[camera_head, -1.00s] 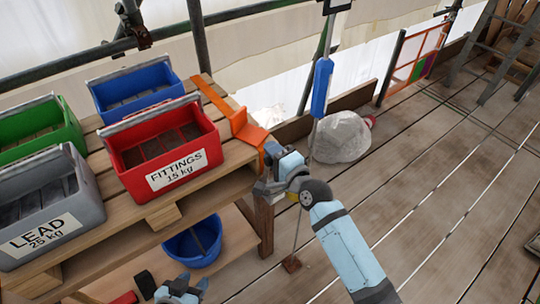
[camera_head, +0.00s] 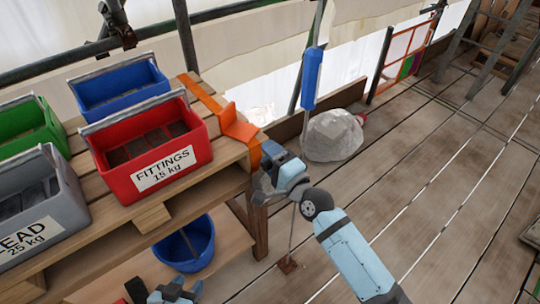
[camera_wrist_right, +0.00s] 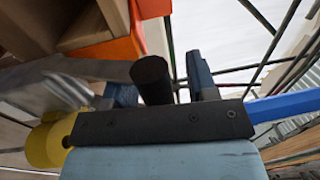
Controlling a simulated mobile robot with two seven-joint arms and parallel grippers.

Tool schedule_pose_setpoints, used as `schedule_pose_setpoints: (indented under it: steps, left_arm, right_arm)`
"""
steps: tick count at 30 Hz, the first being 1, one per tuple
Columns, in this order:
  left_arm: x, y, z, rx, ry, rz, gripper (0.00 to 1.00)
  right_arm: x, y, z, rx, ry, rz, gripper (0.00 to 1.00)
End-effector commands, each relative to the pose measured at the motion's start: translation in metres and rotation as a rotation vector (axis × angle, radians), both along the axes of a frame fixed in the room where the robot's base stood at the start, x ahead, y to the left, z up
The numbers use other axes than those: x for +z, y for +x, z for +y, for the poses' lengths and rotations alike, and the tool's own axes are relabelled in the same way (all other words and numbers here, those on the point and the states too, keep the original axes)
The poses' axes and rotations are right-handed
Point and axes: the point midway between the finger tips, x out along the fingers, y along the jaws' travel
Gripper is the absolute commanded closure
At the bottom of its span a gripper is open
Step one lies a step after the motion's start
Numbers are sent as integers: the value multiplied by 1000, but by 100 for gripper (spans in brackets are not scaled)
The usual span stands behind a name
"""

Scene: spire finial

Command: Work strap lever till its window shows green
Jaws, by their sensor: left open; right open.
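The orange strap (camera_head: 222,112) runs over the pallet deck and bends down at its right corner. My right gripper (camera_head: 268,160) is at that corner, close to the strap's lower end. In the right wrist view a black round handle (camera_wrist_right: 152,80) lies between the two open fingers of the right gripper (camera_wrist_right: 160,88). A grey metal bar (camera_wrist_right: 75,68) runs left of it, with the strap (camera_wrist_right: 110,48) behind. I cannot tell whether the fingers touch the handle. No indicator window can be made out. My left gripper (camera_head: 175,292) is open, low at the bottom edge, near the lower shelf.
Red (camera_head: 150,160), blue (camera_head: 120,95), green (camera_head: 30,128) and grey (camera_head: 40,210) crates stand on the pallet deck. A blue bucket (camera_head: 186,250) is below. A wrapped pale bundle (camera_head: 332,136) and a blue-sleeved pole (camera_head: 311,78) stand behind.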

Motion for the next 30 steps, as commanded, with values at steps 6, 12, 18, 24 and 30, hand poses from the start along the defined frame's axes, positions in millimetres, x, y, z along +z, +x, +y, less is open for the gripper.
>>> schedule_pose_setpoints:
  steps: [6, 12, 18, 24, 30]
  left_arm:
    - [1, 0, 0, 1, -1, -1, 57]
    - [2, 0, 0, 2, -2, -2, 57]
    - [3, 1, 0, 3, -3, -4, 57]
    - [2, 1, 0, 2, -2, -4, 57]
    - [2, 1, 0, 2, -2, -4, 57]
  right_arm:
    - [-2, -10, -8, 0, -1, 1, 47]
    - [-7, -44, -32, 0, -2, 3, 47]
    - [-12, -80, -58, 1, -3, 3, 47]
    - [-15, -104, -75, 1, -2, 1, 47]
    - [-14, -111, -81, 0, 1, -1, 47]
